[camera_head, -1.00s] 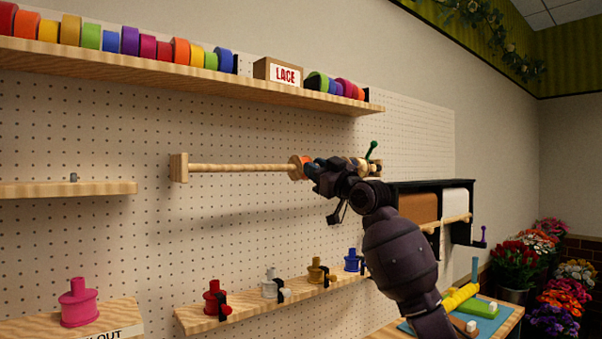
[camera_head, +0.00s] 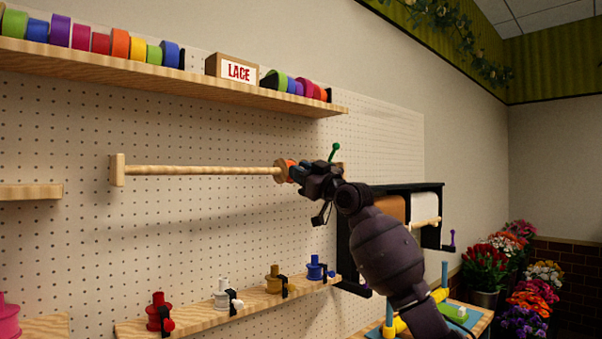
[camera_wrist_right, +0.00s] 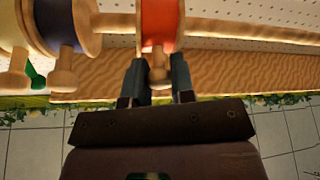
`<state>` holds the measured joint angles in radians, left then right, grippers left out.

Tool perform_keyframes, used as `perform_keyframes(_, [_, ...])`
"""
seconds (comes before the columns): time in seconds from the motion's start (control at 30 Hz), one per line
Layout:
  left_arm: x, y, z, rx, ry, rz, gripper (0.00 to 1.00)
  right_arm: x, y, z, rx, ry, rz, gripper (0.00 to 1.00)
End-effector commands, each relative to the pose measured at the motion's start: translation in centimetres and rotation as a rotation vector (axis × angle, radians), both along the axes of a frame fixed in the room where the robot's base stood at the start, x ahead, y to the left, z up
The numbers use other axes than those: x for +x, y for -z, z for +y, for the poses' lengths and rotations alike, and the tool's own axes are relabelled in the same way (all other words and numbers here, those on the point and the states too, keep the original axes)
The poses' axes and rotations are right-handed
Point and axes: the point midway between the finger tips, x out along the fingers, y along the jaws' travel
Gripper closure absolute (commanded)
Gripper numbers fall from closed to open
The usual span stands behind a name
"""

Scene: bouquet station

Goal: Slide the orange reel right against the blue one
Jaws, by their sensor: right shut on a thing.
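The orange reel (camera_head: 290,170) sits on a horizontal wooden rod (camera_head: 200,170), toward its right end. My right gripper (camera_wrist_right: 159,66) is shut on the orange reel, its fingers on either side of the wooden knob below the orange winding (camera_wrist_right: 160,28). The blue reel (camera_wrist_right: 64,24) is on the same rod, left of the orange one in the wrist view. A short gap shows between their wooden flanges there. In the head view the gripper and wrist (camera_head: 320,181) hide most of the blue reel. My left gripper is out of view.
A yellow reel (camera_wrist_right: 10,28) is beyond the blue one. A green pin (camera_head: 334,151) stands near the rod's right end. A shelf of ribbon rolls (camera_head: 180,93) runs above, and a shelf with small spools (camera_head: 240,310) below. A black paper-roll rack (camera_head: 382,188) is behind my arm.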

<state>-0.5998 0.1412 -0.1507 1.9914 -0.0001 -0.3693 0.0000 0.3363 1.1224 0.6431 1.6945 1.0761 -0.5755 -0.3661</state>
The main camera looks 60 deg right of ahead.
Motion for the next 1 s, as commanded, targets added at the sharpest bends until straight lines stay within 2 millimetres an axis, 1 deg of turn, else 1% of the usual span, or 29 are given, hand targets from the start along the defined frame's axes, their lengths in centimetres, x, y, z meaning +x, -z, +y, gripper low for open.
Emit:
perform_keyframes(0.27, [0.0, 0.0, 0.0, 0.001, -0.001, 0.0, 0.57, 0.0, 0.0, 0.0, 0.0, -0.001, 0.001, 1.0])
perform_keyframes(0.3, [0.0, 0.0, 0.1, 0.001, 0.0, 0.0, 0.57, 0.0, 0.0, 0.0, 0.0, -0.001, 0.001, 0.75])
perform_keyframes(0.47, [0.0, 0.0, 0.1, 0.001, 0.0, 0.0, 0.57, 0.0, 0.0, 0.0, 0.0, -0.001, 0.001, 0.51])
perform_keyframes(0.77, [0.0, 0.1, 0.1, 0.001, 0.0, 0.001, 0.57, -0.1, 0.1, 0.0, 0.0, 0.0, 0.001, 0.51])
perform_keyframes(0.87, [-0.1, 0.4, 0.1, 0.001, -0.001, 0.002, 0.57, -0.6, 0.4, 0.1, 0.0, 0.0, 0.0, 0.51])
perform_keyframes(1.0, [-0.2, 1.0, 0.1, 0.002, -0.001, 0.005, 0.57, -2.1, 1.2, 0.3, -0.001, 0.0, 0.002, 0.51])
